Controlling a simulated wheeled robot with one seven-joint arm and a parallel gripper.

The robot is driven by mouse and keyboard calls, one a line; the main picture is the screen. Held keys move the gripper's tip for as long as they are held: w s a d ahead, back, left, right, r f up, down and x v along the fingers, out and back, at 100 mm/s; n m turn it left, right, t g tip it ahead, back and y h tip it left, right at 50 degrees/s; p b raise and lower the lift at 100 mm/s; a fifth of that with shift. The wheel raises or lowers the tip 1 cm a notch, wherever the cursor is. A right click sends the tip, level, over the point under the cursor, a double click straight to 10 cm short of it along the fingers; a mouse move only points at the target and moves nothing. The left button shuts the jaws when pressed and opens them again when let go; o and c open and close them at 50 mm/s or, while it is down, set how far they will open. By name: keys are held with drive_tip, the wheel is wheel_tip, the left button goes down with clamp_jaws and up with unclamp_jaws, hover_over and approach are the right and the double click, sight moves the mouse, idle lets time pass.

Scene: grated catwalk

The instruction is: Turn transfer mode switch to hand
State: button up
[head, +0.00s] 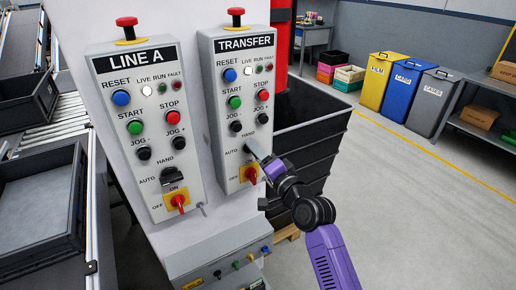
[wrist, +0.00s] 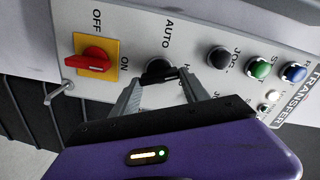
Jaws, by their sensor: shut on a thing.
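The TRANSFER panel (head: 222,148) is a light grey box on the right of the white post. My gripper (head: 254,152) is at its lower part, by the AUTO and HAND labels, and covers the mode switch in the head view. In the wrist view the black mode switch (wrist: 158,70) sits between the two fingertips of my gripper (wrist: 161,78), which are shut on it. AUTO is readable beside the switch; the HAND label is mostly hidden by a finger. The exact angle of the knob is hard to tell.
Below the switch is a red ON/OFF handle on a yellow plate (wrist: 95,58). Black and green buttons (wrist: 258,67) lie on the other side. The similar LINE A panel (head: 145,130) stands to the left. A dark bin (head: 308,125) is behind; open floor lies right.

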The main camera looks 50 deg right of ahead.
drive_tip(key=m+p, duration=0.3)
drive_tip(key=m, duration=0.1)
drive_tip(key=shift+d+m, duration=0.1)
drive_tip(key=shift+m, duration=0.3)
drive_tip(key=shift+f, duration=0.1)
idle(0.3)
drive_tip(key=o, duration=1.4)
drive_tip(key=shift+b+v, duration=0.65)
drive_tip(key=shift+v, duration=3.25)
